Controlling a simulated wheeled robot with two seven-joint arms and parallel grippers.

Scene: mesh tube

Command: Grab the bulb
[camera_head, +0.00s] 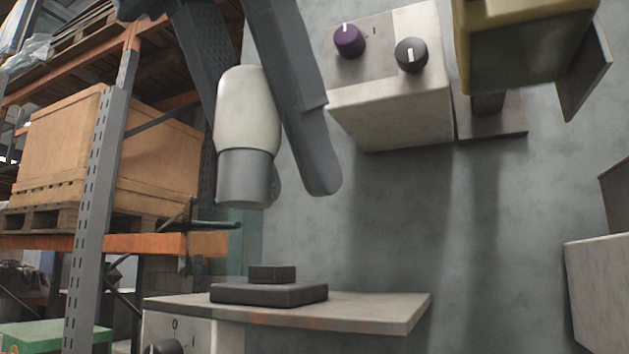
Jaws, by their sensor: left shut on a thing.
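The bulb (248,110) has a white rounded upper part and a grey cylindrical base that points down. My left gripper (268,150) comes in from the top, with one finger behind the bulb on the left and one in front on the right. It is shut on the bulb and holds it upright in the air. The bulb is above a dark stepped block (269,288) on a shelf, with a clear gap between them. My right gripper is not in view.
The grey shelf (370,314) sits on a box with a dark knob (165,347). A white box (392,110) with a purple knob (349,40) and a black knob (411,54) is on the wall. A yellowish box (525,45) is at top right. Warehouse racks (97,200) stand left.

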